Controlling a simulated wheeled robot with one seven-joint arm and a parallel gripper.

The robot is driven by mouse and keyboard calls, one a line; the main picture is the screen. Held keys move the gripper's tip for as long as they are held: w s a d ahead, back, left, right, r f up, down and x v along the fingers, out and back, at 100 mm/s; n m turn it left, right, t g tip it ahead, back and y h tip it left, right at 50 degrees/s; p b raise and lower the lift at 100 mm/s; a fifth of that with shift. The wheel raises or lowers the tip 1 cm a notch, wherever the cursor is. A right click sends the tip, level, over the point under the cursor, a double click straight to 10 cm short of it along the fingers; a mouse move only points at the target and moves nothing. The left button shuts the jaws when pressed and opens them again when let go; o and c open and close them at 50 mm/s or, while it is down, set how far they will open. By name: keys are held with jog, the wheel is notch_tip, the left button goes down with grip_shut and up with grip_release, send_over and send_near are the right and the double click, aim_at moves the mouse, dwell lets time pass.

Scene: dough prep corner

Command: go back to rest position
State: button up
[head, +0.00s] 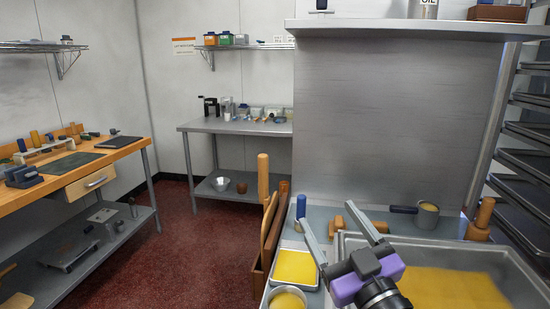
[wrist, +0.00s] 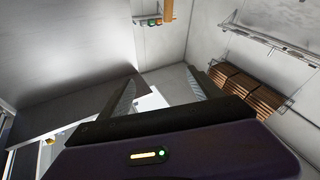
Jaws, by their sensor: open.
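My gripper (head: 337,238) is open and empty in the head view. It is raised above the near steel worktop, over the gap between a small tray of yellow stuff (head: 296,267) and a large steel pan (head: 520,262). Its two fingers point up and away from me. In the wrist view the two fingers (wrist: 160,92) are spread with nothing between them. The wrist view looks up toward the walls and a shelf.
A pot with a dark handle (head: 427,214), a blue-topped cylinder (head: 300,207) and a wooden rack (head: 268,235) stand around the gripper. A steel shelf (head: 400,28) hangs above. The red floor (head: 185,240) is clear between the benches.

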jog(key=s+d+f+m+g+h, duration=0.1)
jog(key=s+d+f+m+h, duration=0.1)
jog(key=s+f, duration=0.6)
jog(key=s+d+f+m+g+h, duration=0.2)
jog(key=s+d+f, duration=0.2)
jog(key=s, duration=1.6)
jog(key=s+d+f+m+g+h, duration=0.2)
jog(key=s+d+f+h, duration=0.1)
jog(key=s+f, duration=0.8)
jog(key=s+d, duration=0.1)
jog(key=s, duration=0.2)
jog(key=shift+s+f+m, duration=0.25)
jog(key=shift+f+m, duration=0.05)
jog(key=shift+f, duration=0.05)
